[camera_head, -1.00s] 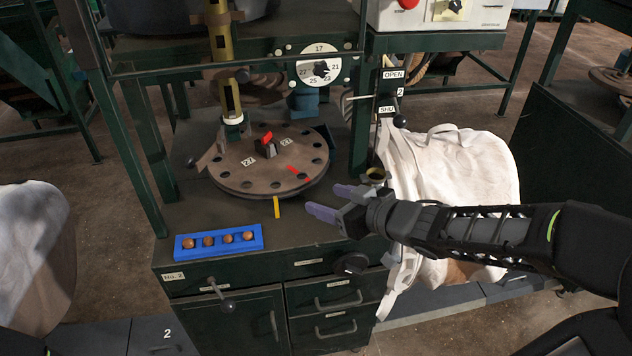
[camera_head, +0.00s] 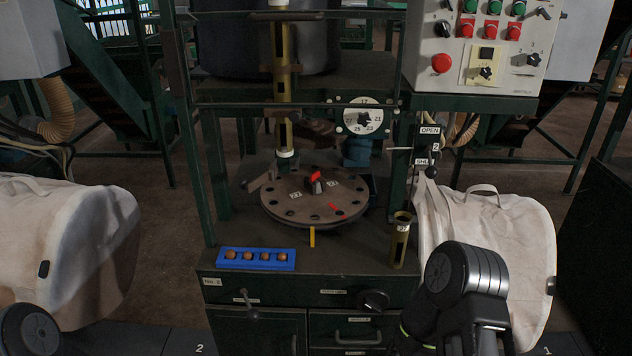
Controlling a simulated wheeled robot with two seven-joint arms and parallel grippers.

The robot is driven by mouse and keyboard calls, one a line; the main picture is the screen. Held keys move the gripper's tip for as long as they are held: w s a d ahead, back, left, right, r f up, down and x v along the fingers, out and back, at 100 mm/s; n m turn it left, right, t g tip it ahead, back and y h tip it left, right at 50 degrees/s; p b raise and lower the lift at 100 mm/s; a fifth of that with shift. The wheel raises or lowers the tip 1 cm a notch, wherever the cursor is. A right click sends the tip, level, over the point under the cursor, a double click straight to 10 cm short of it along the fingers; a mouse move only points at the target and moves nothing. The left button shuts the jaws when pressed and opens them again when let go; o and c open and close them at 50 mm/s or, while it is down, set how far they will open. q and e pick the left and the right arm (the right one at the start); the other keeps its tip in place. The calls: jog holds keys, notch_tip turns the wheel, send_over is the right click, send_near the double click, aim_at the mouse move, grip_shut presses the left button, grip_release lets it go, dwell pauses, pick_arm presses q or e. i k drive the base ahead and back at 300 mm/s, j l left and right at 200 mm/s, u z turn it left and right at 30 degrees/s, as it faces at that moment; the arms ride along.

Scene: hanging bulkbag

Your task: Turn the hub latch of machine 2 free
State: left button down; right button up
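Machine 2, marked by a "No. 2" label (camera_head: 240,283), stands in the middle. On its top lies a round brown disc (camera_head: 290,208) with a ring of holes. At the disc's hub is the red latch (camera_head: 315,177) on a small grey block. A second red mark (camera_head: 338,211) lies near the disc's front right rim. My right arm shows at the lower right, in front of the white bag, and a dark part of my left arm shows at the lower left corner. Neither gripper's fingers are in view, and nothing of mine touches the latch.
A blue tray (camera_head: 223,264) with several brown balls sits front left of the disc. A brass tube (camera_head: 400,243) stands at the right. A yellow pointer (camera_head: 312,237) marks the front. White bags (camera_head: 497,222) flank the machine. A control box (camera_head: 420,75) hangs above right.

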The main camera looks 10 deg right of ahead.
aim_at(314, 176)
jog(key=z, duration=0.75)
jog(key=j+z, duration=1.3)
jog(key=k+j+z, duration=0.15)
jog(key=j+z, duration=0.3)
jog(key=k+j, duration=0.25)
jog(key=j, duration=0.25)
jog(key=k+j+z, duration=0.15)
jog(key=j, duration=0.35)
jog(key=k+j, duration=0.3)
jog(key=j, duration=0.2)
jog(key=k+j+z, duration=0.15)
jog(key=j, duration=0.3)
jog(key=k+j, duration=0.4)
